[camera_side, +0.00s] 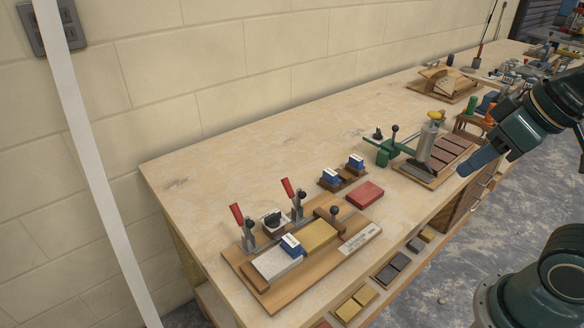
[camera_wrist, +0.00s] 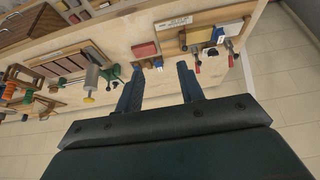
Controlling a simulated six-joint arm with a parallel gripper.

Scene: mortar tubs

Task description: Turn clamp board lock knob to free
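The wooden clamp board (camera_side: 287,301) lies at the near left end of the bench in the side view. It carries two upright red-handled clamps, a blue block between a grey and a yellow block, and a ball-topped lever. A black knob (camera_side: 272,219) sits on a pale plate between the clamps; its setting is too small to read. The clamp board (camera_wrist: 206,16) and dark knob (camera_wrist: 213,51) also show small at the top of the wrist view. My gripper (camera_side: 472,164) hangs at the right, well away from the board. Its fingers (camera_wrist: 160,80) are apart and empty.
A red block (camera_side: 365,194) and two blue blocks on brown holders stand just beyond the board. The back left bench top is clear.

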